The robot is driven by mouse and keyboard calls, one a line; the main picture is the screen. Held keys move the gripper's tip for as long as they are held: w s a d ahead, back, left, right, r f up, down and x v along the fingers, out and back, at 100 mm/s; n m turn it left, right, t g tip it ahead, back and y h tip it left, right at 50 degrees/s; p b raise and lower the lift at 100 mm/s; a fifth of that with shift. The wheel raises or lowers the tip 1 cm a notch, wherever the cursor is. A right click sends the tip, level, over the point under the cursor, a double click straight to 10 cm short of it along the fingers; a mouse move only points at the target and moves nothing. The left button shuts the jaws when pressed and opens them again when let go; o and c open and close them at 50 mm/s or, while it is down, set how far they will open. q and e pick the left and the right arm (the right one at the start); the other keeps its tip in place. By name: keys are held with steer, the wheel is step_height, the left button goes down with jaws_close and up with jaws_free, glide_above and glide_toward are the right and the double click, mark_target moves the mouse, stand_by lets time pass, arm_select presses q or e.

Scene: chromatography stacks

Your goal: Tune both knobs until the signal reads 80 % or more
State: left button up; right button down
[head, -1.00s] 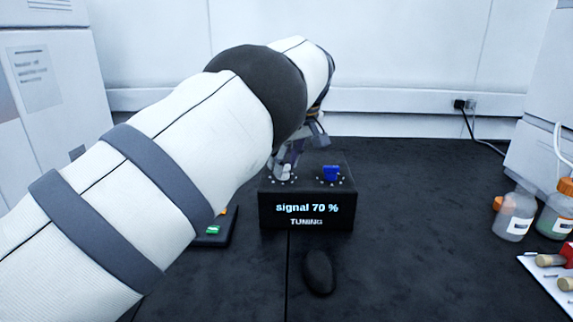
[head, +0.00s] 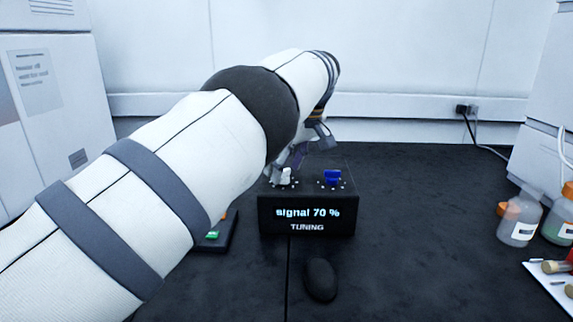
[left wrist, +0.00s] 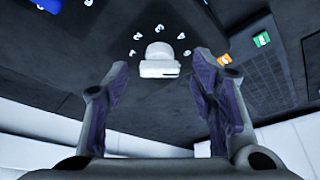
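The black tuning box (head: 306,222) stands in the middle of the table, and its display reads "signal 70 %" above "TUNING". A white knob (head: 286,176) is on the left of its top and a blue knob (head: 332,177) on the right, each ringed by small white marks. My left gripper (head: 308,150) is above and behind the white knob, partly hidden by my arm. In the left wrist view its fingers (left wrist: 160,85) are open, and the white knob (left wrist: 159,60) lies just beyond the gap between the tips, apart from them. The blue knob (left wrist: 48,4) is at that view's top edge. My right gripper is not in view.
A dark mouse-shaped object (head: 320,280) lies in front of the box. A dark panel with coloured buttons (head: 222,240) is left of the box, partly behind my arm. Bottles (head: 519,218) and a white rack (head: 555,278) stand at the right. The table between is clear.

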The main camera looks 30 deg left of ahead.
mark_target(295, 188)
arm_select(q)
steer(key=v, duration=0.7)
steer(key=shift+r, duration=0.25)
steer(key=shift+d, duration=0.15)
